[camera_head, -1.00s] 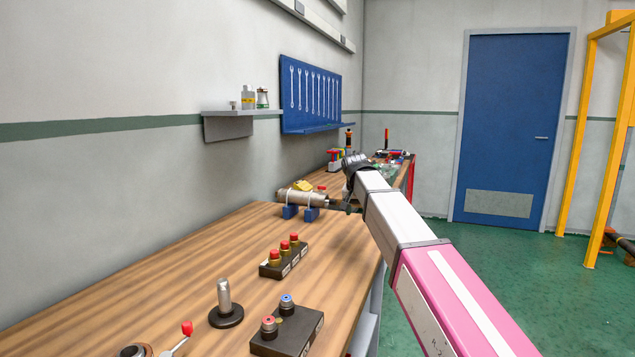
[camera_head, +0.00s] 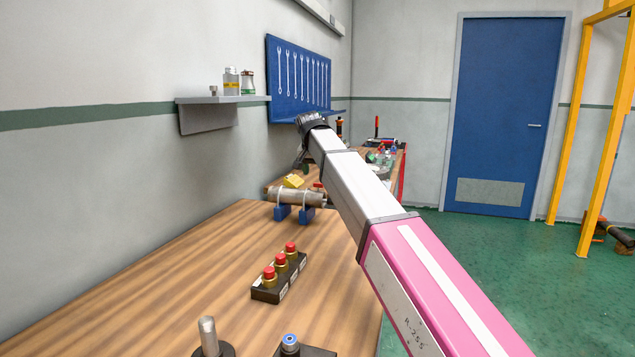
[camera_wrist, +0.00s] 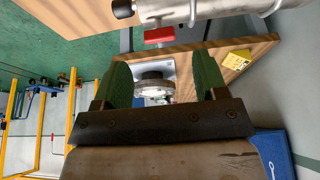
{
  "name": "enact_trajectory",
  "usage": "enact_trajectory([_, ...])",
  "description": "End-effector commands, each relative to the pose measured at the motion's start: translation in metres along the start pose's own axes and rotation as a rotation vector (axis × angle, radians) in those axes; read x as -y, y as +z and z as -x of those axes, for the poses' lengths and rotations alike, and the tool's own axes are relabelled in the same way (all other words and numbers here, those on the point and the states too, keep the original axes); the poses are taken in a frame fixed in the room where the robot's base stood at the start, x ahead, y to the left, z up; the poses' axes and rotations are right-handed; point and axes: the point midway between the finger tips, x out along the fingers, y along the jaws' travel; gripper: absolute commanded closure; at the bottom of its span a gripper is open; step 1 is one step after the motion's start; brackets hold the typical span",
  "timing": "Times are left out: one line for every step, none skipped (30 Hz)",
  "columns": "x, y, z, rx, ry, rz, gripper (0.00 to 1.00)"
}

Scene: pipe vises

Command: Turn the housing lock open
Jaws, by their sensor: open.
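My gripper (camera_wrist: 161,74) is open, with its two green fingers apart and nothing gripped. Between the fingers in the wrist view, further off, is a round grey metal part on a plate (camera_wrist: 153,88); I cannot tell whether it is the housing lock. A red handle (camera_wrist: 158,35) shows just above it. A metal pipe (camera_wrist: 200,9) crosses the top of that view. In the head view the pipe (camera_head: 283,195) lies in blue supports (camera_head: 281,213) on the bench, partly hidden by my arm. My gripper (camera_head: 303,158) shows there above and behind the pipe.
A yellow object (camera_head: 293,181) sits behind the pipe, also in the wrist view (camera_wrist: 236,60). A wrench panel (camera_head: 297,80) and a shelf (camera_head: 215,100) are on the wall.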

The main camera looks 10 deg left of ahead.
Motion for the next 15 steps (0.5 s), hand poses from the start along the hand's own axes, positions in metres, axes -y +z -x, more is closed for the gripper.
enact_trajectory([0.0, 0.0, -0.01, 0.002, 0.001, 0.0, 0.34])
enact_trajectory([0.0, 0.0, -0.015, 0.002, 0.002, 0.0, 0.34])
enact_trajectory([0.0, 0.0, -0.021, 0.002, 0.001, 0.0, 0.34])
enact_trajectory([-0.001, 0.0, -0.025, 0.001, 0.001, 0.0, 0.34])
enact_trajectory([0.0, 0.0, -0.029, 0.001, 0.001, 0.0, 0.34])
enact_trajectory([0.0, 0.0, -0.034, 0.001, 0.001, 0.0, 0.34])
enact_trajectory([-0.001, 0.0, -0.038, 0.001, 0.001, 0.0, 0.34])
enact_trajectory([-0.001, 0.0, -0.041, 0.001, 0.001, 0.0, 0.34])
enact_trajectory([-0.001, 0.0, -0.044, 0.001, 0.001, 0.0, 0.34])
enact_trajectory([-0.001, 0.0, -0.045, 0.001, 0.001, 0.0, 0.34])
enact_trajectory([-0.001, 0.0, -0.047, 0.001, 0.001, 0.0, 0.34])
enact_trajectory([-0.001, 0.0, -0.049, 0.0, 0.0, 0.0, 0.34])
enact_trajectory([-0.001, 0.0, -0.049, 0.0, 0.0, 0.0, 0.34])
enact_trajectory([-0.001, 0.0, -0.05, 0.0, 0.0, 0.0, 0.34])
enact_trajectory([-0.001, 0.0, -0.05, 0.0, 0.0, 0.0, 0.34])
